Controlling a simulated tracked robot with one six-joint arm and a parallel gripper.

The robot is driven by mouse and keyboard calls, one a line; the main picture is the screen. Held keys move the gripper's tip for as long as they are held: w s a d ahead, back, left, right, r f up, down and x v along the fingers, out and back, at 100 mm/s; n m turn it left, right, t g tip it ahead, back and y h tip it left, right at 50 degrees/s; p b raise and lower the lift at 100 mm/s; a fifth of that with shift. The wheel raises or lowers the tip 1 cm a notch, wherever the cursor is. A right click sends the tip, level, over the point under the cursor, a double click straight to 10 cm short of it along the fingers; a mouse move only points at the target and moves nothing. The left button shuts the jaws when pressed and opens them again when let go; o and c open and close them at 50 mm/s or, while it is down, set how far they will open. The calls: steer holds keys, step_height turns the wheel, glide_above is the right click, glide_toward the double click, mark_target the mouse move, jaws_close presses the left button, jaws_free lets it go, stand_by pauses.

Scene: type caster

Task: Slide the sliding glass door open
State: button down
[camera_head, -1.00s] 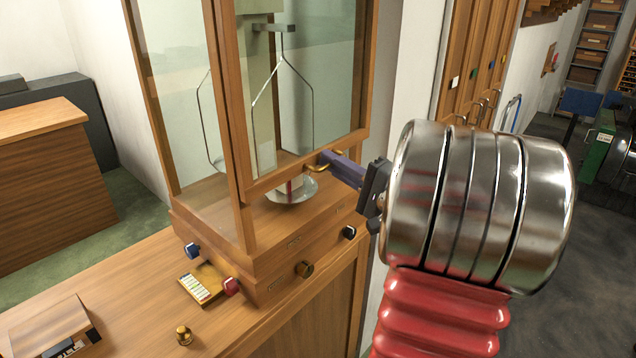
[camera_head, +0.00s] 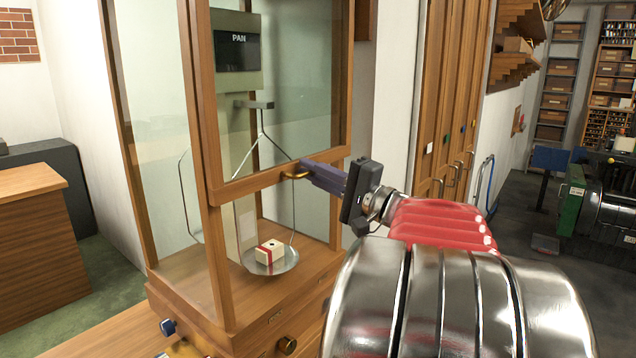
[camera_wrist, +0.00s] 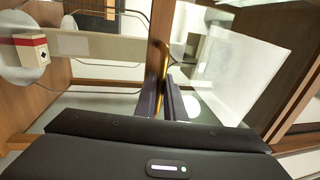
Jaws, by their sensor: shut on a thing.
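The sliding glass door (camera_head: 285,85) is the front pane of a wood-framed balance case. Its bottom wooden rail (camera_head: 245,187) stands well above the case base, with an open gap below it. A curved brass handle (camera_head: 294,176) sits on that rail and also shows in the wrist view (camera_wrist: 164,58). My gripper (camera_head: 308,172) is shut on the handle, its dark fingers reaching in from the right. In the wrist view the fingers (camera_wrist: 167,88) close around the handle's end.
Inside the case, a cream block with a red band (camera_head: 270,252) rests on a metal pan (camera_head: 282,265) hung from a wire. Knobs, one of them brass (camera_head: 287,345), are on the case base. A wooden cabinet (camera_head: 455,110) stands behind on the right.

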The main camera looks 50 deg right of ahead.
steer(key=shift+r, duration=0.2)
steer(key=c, duration=2.1)
jaws_free()
steer(key=shift+f, duration=0.1)
steer(key=v, duration=1.3)
steer(key=shift+s+f, duration=0.15)
steer(key=shift+s, duration=0.25)
